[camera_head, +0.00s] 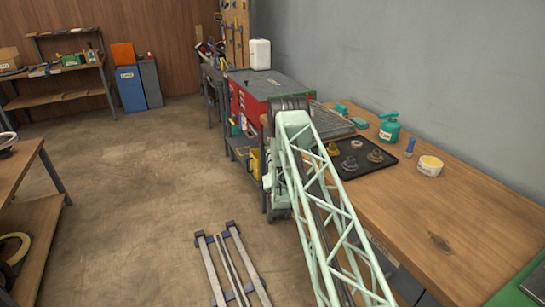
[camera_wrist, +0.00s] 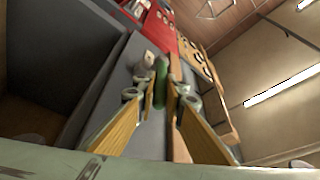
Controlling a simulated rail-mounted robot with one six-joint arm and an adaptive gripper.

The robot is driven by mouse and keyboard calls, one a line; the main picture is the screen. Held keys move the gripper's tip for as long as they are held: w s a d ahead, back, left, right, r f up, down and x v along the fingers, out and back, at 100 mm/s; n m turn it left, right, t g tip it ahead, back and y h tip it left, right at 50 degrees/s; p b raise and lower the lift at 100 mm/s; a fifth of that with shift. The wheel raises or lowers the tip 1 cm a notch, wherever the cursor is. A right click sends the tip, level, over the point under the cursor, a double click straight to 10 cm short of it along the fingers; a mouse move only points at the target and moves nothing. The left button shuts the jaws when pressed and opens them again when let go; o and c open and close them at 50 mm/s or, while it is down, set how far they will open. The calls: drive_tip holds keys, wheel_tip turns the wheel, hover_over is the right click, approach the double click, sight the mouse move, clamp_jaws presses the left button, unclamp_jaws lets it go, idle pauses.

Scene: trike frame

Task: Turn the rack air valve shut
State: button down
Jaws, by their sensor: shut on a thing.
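In the wrist view, my gripper (camera_wrist: 165,98) shows as two fingers with yellowish sides and round grey joints. A short green rounded piece (camera_wrist: 161,76) lies between the fingertips, and the fingers are shut on it. It looks like the handle of the rack air valve, but the valve body is not clear. A small pale part (camera_wrist: 149,59) is just beyond it, in front of a grey surface. In the head view, my pale green arm hides the gripper and the valve.
A red cabinet (camera_head: 268,88) with a white canister (camera_head: 260,53) stands beyond my arm. The wooden bench (camera_head: 455,225) at right holds a black tray (camera_head: 340,173), a teal can (camera_head: 390,129) and a tub (camera_head: 430,166).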

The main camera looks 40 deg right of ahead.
drive_tip(key=c, duration=2.7)
unclamp_jaws()
drive_tip(key=shift+d, duration=0.1)
drive_tip(key=shift+s, duration=0.1)
drive_tip(key=shift+v, duration=5.95)
